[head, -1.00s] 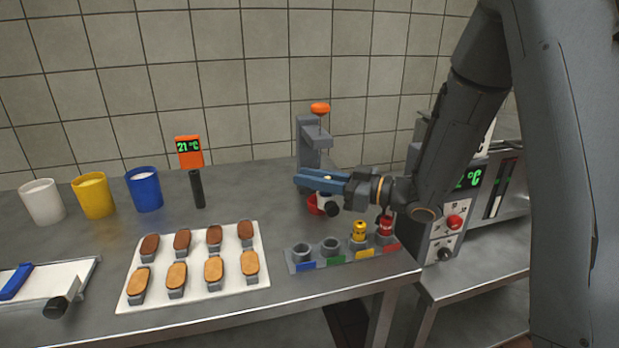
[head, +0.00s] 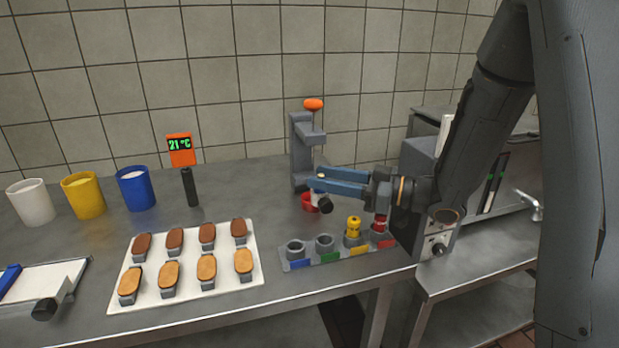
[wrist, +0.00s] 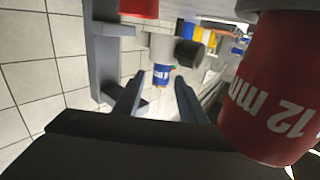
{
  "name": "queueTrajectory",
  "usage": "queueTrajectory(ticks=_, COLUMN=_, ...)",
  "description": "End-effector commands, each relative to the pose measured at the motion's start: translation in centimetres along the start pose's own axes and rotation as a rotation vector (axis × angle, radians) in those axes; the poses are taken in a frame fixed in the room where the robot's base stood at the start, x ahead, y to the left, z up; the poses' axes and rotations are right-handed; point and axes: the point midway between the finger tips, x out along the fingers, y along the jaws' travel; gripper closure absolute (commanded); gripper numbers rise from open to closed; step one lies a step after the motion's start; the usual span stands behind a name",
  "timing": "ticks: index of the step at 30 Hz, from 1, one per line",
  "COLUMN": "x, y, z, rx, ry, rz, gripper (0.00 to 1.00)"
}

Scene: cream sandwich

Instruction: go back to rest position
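My gripper (head: 316,178) is open and empty in front of the grey press stand (head: 300,150), above the table's right part. In the wrist view its two fingers (wrist: 160,85) stand apart. A blue nozzle with white print (wrist: 162,75) shows beyond or between the fingertips, below a grey holder with a black knob (wrist: 188,53); no finger visibly touches it. The nozzle rack (head: 338,258) lies below my arm. It holds a yellow nozzle (head: 353,228) and a red nozzle (head: 380,222); the blue-marked and green-marked sockets look empty.
The red nozzle, marked 12 mm (wrist: 270,95), looms close in the wrist view. A white tray (head: 150,298) with several brown and tan pieces lies left of the rack. White (head: 32,203), yellow (head: 83,197) and blue (head: 136,190) cups stand at the back left. A machine stands at right.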

Motion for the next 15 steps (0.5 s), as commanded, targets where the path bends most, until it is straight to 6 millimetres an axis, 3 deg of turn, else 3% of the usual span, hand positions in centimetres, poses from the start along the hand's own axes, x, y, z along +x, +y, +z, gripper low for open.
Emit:
queueTrajectory(ticks=6, x=-2.0, y=0.0, z=0.0, rx=0.000, ry=0.000, rz=-0.001, gripper=0.63)
queueTrajectory(ticks=15, x=-2.1, y=0.0, z=0.0, rx=0.000, ry=0.000, rz=-0.001, gripper=0.63)
